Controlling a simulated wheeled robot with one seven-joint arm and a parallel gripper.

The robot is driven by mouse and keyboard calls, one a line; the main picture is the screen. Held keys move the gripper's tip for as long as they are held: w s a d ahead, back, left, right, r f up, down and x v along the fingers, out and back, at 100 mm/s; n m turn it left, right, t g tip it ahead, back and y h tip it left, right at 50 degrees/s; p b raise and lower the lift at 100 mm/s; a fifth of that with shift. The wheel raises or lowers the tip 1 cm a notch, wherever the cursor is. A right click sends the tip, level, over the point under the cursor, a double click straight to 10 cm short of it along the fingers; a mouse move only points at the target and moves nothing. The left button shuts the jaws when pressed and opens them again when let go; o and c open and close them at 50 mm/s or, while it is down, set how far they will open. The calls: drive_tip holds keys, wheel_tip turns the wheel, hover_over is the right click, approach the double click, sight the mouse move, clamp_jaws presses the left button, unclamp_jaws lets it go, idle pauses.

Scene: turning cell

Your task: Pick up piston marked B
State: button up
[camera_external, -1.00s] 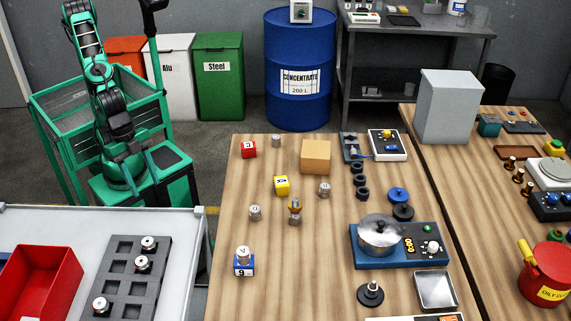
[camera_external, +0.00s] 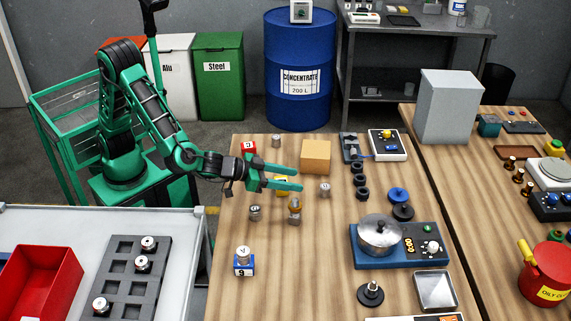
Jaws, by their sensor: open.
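Several small grey pistons stand on the wooden table: one at the back (camera_external: 276,141), one right of my gripper (camera_external: 324,190), one below my gripper's wrist (camera_external: 255,213), and one (camera_external: 243,254) on a blue block at the front left. The front one seems to bear an A. The marks on the others are too small to read, so I cannot tell which is B. My gripper (camera_external: 299,178) is open and empty, its green fingers pointing right above the table. It partly hides a yellow block (camera_external: 282,192).
A brass-topped part (camera_external: 295,211) stands close below my fingers. The table's front middle is clear.

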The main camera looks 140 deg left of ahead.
sight(325, 191)
wheel_tip(325, 191, down, 2)
drive_tip(key=shift+f, duration=0.25)
drive_tip(key=shift+w+a+f, duration=0.1)
drive_tip(key=shift+a+f, duration=0.1)
drive_tip(key=shift+a, duration=0.05)
drive_tip(key=x, duration=0.5)
drive_tip(key=shift+d, duration=0.1)
drive_tip(key=shift+r+x, duration=0.15)
drive_tip(key=shift+x, duration=1.2)
drive_tip(key=shift+r+x, duration=0.1)
drive_tip(key=shift+x, duration=1.25)
drive_tip(key=c, duration=1.2)
